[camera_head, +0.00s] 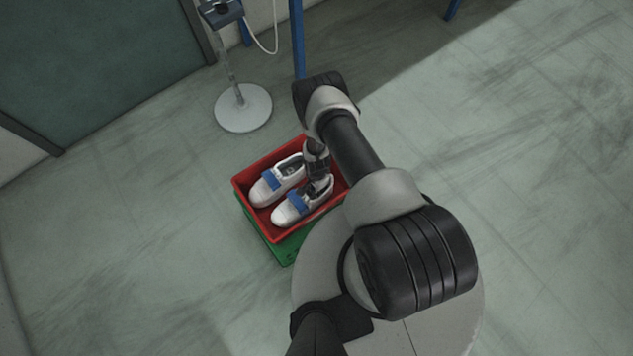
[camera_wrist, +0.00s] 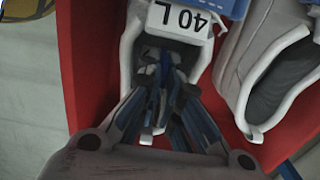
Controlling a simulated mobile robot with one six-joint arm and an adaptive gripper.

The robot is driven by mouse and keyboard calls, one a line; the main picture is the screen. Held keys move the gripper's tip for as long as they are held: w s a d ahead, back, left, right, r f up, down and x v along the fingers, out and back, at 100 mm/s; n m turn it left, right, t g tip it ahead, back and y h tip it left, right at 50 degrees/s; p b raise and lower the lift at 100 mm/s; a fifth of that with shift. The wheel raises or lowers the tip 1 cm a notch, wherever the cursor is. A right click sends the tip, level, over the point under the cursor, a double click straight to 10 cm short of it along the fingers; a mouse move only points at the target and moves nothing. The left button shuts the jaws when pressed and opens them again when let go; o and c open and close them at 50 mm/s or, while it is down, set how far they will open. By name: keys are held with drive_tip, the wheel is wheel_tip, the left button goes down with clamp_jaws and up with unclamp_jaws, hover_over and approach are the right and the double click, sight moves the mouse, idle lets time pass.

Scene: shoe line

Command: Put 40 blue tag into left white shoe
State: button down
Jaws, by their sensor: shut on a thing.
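In the head view my gripper (camera_head: 319,178) is over that shoe's heel. The other white shoe (camera_head: 266,190) lies beside it.
Both shoes lie in a red crate (camera_head: 243,198), which sits on a green crate (camera_head: 275,250). The red wall (camera_wrist: 75,60) runs close along the left in the wrist view. A stand with a round white base (camera_head: 243,108) is behind the crates. The floor to the left is clear.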

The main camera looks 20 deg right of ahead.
drive_tip(key=shift+f, duration=0.1)
drive_tip(key=shift+f+b, duration=0.55)
drive_tip(key=c, duration=1.8)
unclamp_jaws()
